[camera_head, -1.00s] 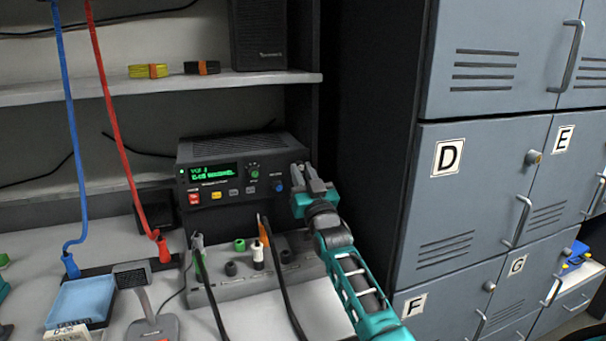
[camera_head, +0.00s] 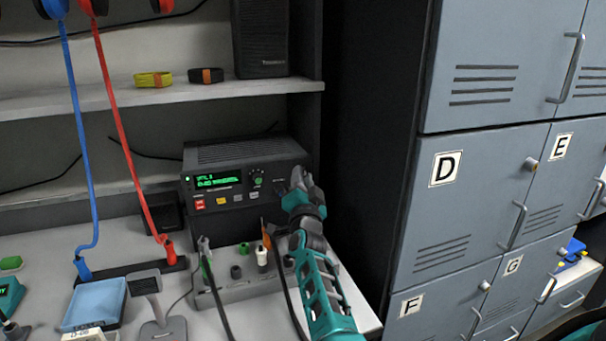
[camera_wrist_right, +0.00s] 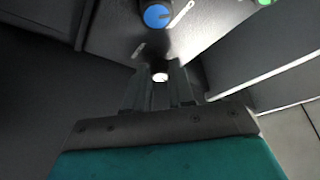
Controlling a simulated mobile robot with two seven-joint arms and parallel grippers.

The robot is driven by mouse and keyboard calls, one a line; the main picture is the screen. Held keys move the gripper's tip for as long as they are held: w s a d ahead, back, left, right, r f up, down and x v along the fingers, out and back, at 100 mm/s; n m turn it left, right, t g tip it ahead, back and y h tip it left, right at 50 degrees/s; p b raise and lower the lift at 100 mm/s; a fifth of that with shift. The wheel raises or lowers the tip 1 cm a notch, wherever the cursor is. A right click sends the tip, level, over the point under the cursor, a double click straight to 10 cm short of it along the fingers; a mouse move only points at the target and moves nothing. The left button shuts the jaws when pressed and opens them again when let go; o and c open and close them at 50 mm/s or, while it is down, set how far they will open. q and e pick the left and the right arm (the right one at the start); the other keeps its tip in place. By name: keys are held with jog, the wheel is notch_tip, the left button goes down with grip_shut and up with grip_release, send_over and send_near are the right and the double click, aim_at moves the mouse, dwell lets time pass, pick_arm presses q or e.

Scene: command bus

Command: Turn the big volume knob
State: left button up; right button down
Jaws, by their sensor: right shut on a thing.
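The dark radio (camera_head: 245,160) with a green display stands at the back of the desk. My right gripper (camera_head: 298,180) is at the right end of its front panel. It is shut, apparently on the big volume knob, which the fingers hide almost fully. In the right wrist view my fingers (camera_wrist_right: 160,80) are close together with a small pale spot between their tips. A blue knob (camera_wrist_right: 156,16) lies just beyond the tips, and a green knob (camera_wrist_right: 263,2) is farther right. The green knob also shows in the head view (camera_head: 258,181). My left gripper is out of view.
A grey socket box (camera_head: 235,290) with plugs and black cables stands below the radio, close to my right arm. A desk microphone (camera_head: 145,285) and blue tray (camera_head: 95,303) are to the left. Blue and red cords (camera_head: 118,130) hang there. Grey lockers (camera_head: 470,210) stand at right.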

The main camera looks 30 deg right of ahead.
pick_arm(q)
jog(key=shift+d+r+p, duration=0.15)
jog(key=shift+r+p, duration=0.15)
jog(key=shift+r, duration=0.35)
pick_arm(e)
jog(key=shift+m+g+h, duration=0.3)
jog(key=shift+m+g, duration=0.1)
jog(key=shift+m, duration=0.3)
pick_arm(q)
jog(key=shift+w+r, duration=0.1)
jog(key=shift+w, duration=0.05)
pick_arm(e)
jog(key=c, duration=1)
grip_release()
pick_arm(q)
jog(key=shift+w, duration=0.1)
pick_arm(e)
jog(key=shift+o, duration=0.2)
jog(key=shift+a, duration=0.1)
